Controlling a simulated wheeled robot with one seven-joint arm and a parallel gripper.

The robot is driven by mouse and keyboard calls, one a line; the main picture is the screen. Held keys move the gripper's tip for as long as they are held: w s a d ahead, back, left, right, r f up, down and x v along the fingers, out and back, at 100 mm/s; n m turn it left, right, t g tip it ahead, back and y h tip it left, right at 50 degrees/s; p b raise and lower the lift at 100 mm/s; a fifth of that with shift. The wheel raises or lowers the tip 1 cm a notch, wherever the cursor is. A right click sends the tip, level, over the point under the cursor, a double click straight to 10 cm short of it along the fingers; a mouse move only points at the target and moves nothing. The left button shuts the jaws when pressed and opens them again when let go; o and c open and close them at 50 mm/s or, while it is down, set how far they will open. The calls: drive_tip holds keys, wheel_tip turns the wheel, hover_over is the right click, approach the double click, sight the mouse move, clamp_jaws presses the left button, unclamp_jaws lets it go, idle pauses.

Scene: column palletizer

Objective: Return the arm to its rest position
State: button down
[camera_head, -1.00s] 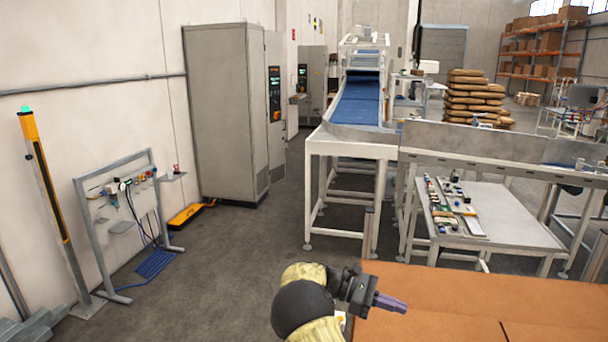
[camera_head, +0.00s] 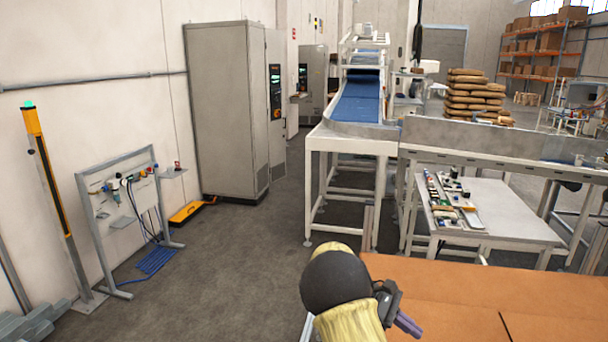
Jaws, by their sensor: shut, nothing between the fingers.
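My arm, tan with a dark round joint, reaches up from the bottom edge in the head view. My gripper (camera_head: 408,325) is at its end, low in the picture and right of the joint, pointing down and to the right. Its purple fingers are close together with nothing between them. The gripper is partly hidden behind my own arm. It shows over the near left part of the brown cardboard surface (camera_head: 452,288). I cannot tell how high above it the fingers are.
A white work table (camera_head: 508,215) with small parts stands beyond the cardboard. A blue conveyor (camera_head: 358,103) is behind it. A grey cabinet (camera_head: 222,110) and a tool stand (camera_head: 122,215) line the left wall. The floor (camera_head: 225,265) left of my arm is clear.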

drive_tip(key=s+a+f+m+t+y+b, duration=0.4)
drive_tip(key=s+f+m+y+b, duration=0.1)
drive_tip(key=s, duration=0.4)
drive_tip(key=s+a+f+m+t+y+b, duration=0.3)
drive_tip(key=s+a+f+m+y+b, duration=0.2)
drive_tip(key=s, duration=0.4)
drive_tip(key=shift+s+a+f+m+t+y+b, duration=0.3)
drive_tip(key=shift+s+f+m+t+y+b, duration=0.1)
drive_tip(key=shift+f+m+b, duration=0.35)
drive_tip(key=shift+r, duration=0.1)
